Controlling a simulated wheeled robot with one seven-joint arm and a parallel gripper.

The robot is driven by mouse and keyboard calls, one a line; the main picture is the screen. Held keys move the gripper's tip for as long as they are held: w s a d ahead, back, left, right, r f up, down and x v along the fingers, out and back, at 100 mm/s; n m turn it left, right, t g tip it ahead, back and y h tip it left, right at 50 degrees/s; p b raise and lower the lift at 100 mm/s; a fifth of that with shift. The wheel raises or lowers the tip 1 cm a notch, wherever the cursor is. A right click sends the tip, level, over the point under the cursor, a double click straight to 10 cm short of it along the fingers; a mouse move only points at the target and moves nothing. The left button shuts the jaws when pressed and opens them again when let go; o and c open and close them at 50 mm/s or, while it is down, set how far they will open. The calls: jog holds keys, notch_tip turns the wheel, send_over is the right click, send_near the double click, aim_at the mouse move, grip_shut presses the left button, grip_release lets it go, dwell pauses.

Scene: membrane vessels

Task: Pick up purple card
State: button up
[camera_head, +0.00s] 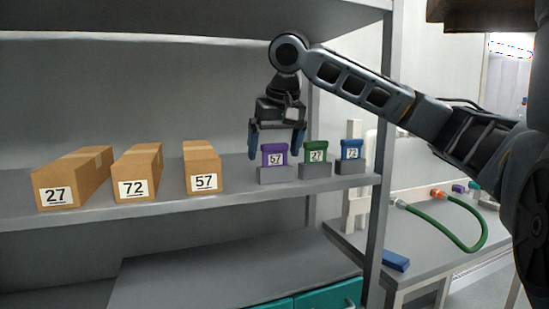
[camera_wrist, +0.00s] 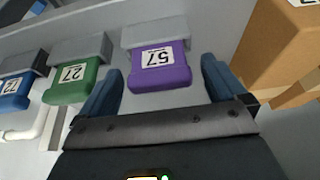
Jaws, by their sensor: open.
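The purple card (camera_head: 274,154), labelled 57, stands upright in a grey holder (camera_head: 275,175) on the shelf. In the wrist view the purple card (camera_wrist: 160,66) lies ahead of the jaws, roughly centred between the fingers. My gripper (camera_head: 277,152) is open and points down over the card, with one blue finger on each side of it. The wrist view shows both fingers of my gripper (camera_wrist: 161,82) apart from the card, with nothing held. How deep the fingers reach around the card is hard to tell.
A green card (camera_head: 316,152) and a blue card (camera_head: 351,149) stand in holders to the right. Cardboard boxes (camera_head: 203,168) labelled 57, 72 and 27 stand to the left. The shelf post (camera_head: 381,150) is on the right. A green hose (camera_head: 450,236) lies on the side table.

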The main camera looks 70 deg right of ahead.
jog(key=c, duration=1)
jog(key=shift+c, duration=0.2)
jog(key=shift+r, duration=0.1)
jog(key=shift+r, duration=0.75)
notch_tip(320, 180, up, 3)
jog(key=shift+f+b, duration=0.2)
jog(key=shift+b, duration=0.25)
jog(key=s+d+r, duration=0.1)
jog(key=s+r, duration=0.2)
jog(key=s, duration=0.2)
jog(key=s+d+r+b, duration=0.1)
jog(key=s+r, duration=0.2)
jog(key=s, duration=0.3)
jog(key=shift+s+d+r, duration=0.15)
jog(key=shift+d+r, duration=0.25)
